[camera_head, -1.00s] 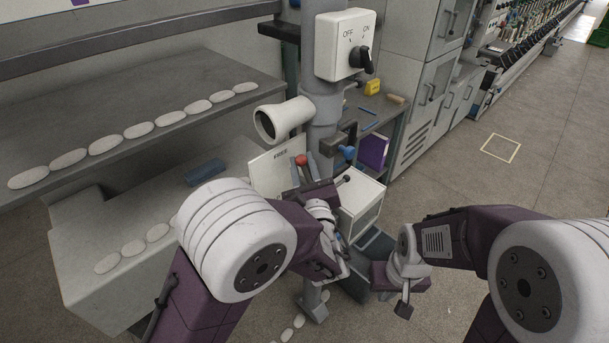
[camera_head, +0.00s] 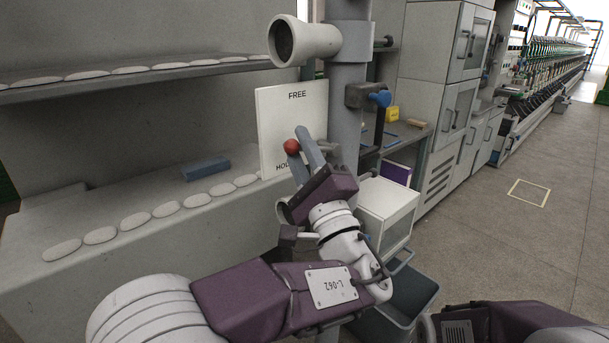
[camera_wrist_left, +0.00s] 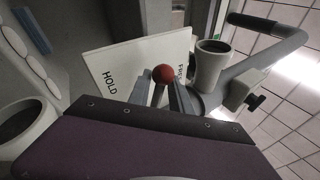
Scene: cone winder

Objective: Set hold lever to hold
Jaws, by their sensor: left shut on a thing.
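The hold lever has a red ball knob (camera_head: 292,146) in front of a white plate (camera_head: 272,112) marked FREE at the top and HOLD at the bottom. The knob sits between the two words in the head view. My left gripper (camera_head: 303,150) has its fingers shut on the lever at the knob. The wrist view shows the knob (camera_wrist_left: 163,73) between the fingers, with the plate (camera_wrist_left: 128,62) behind. Part of the word HOLD is hidden by the gripper in the head view. My right arm shows only in part at the lower right; its gripper is out of view.
A grey post (camera_head: 347,90) stands right of the plate and carries a white tube (camera_head: 304,40) and a blue-knobbed clamp (camera_head: 378,98). A white box (camera_head: 388,212) and grey bin (camera_head: 408,290) stand below. Shelves with white stones are at left.

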